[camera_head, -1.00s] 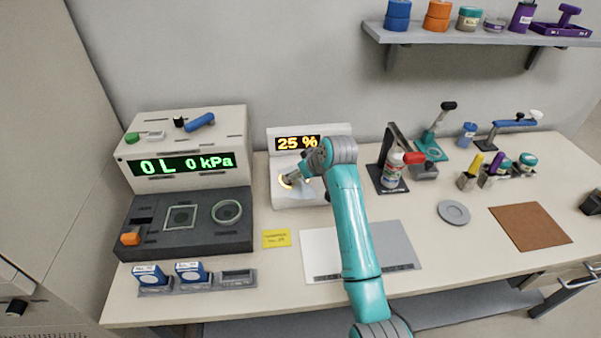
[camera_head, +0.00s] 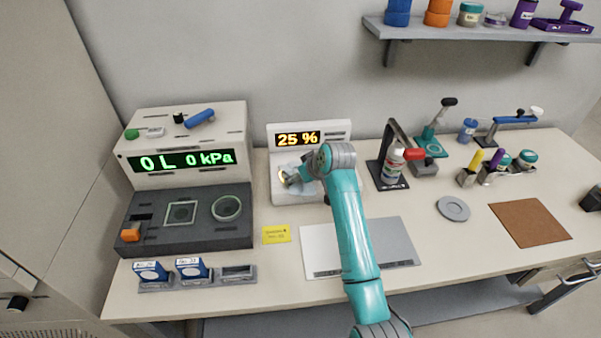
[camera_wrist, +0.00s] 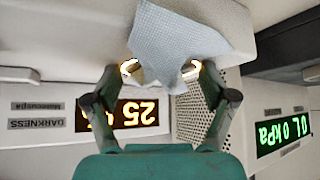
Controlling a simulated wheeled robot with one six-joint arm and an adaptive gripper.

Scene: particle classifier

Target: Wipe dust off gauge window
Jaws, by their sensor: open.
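My gripper (camera_head: 286,177) is in front of the white machine showing "25 %" (camera_head: 297,139). In the wrist view my gripper (camera_wrist: 160,69) is open, its fingertips apart and lit orange. A pale blue cloth (camera_wrist: 180,38) lies at and beyond the fingertips. Whether they touch it I cannot tell. Dust on the window is too small to tell.
A dark base (camera_head: 160,240) with round and square wells sits below the gauge. Blue-labelled boxes (camera_head: 190,269), a yellow note (camera_head: 276,234) and a grey-white mat (camera_head: 395,240) lie in front. A bottle stand (camera_head: 385,175) is at the right.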

